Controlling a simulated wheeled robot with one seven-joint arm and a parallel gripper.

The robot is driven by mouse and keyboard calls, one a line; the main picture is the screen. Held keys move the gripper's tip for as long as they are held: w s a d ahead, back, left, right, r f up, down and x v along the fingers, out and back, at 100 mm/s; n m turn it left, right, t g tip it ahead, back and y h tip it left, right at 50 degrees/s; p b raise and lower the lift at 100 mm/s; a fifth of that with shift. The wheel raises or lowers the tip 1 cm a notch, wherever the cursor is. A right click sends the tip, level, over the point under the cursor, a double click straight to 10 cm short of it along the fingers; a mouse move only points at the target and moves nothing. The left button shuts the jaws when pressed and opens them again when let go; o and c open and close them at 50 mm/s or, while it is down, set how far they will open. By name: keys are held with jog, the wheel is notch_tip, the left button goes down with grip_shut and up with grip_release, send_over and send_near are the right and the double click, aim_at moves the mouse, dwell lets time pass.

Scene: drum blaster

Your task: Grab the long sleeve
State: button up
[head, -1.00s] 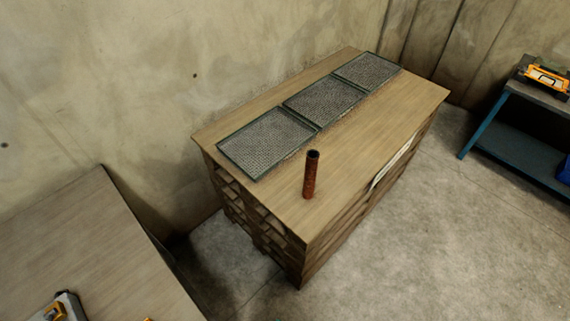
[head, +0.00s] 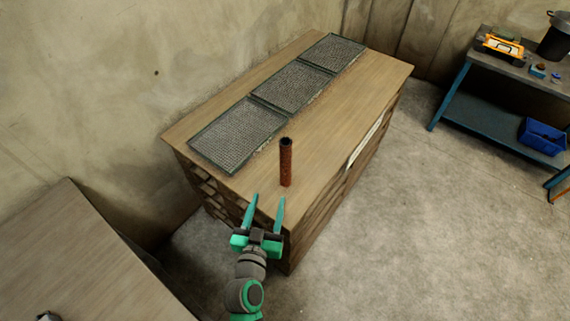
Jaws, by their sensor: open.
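The long sleeve (head: 286,163) is a rusty reddish-brown hollow tube with a dark open top. It stands upright on the wooden cabinet top (head: 340,120), near the front corner. My gripper (head: 265,199) is open, with two green fingers pointing up in the picture toward the sleeve. It is at the near edge of the cabinet, just below the sleeve in the picture. Nothing is between the fingers, and they look apart from the sleeve. The exact height of the fingers relative to the top is hard to tell.
Three framed mesh panels (head: 240,134) lie in a row along the wall side of the cabinet. A wooden table (head: 80,260) is at the lower left. A blue-legged workbench (head: 505,70) with tools and a blue bin (head: 542,136) stands at the right. The floor between is clear.

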aim_at(284, 148)
jog(key=w+d+r+h, duration=0.1)
jog(key=w+r, duration=0.1)
jog(key=w, duration=0.2)
jog(key=w+d+r+m+h, duration=0.1)
jog(key=w+r, duration=0.1)
jog(key=w, duration=0.2)
jog(key=w+r+m+h, duration=0.1)
jog(key=w+r, duration=0.2)
jog(key=w, duration=0.1)
jog(key=shift+d+t, duration=0.4)
jog(key=w, duration=0.1)
jog(key=w+d, duration=0.2)
jog(key=shift+w+r, duration=0.35)
jog(key=shift+w, duration=0.45)
jog(key=shift+s+d, duration=0.1)
jog(key=shift+d, duration=0.05)
grip_shut()
jog(key=shift+r, duration=0.15)
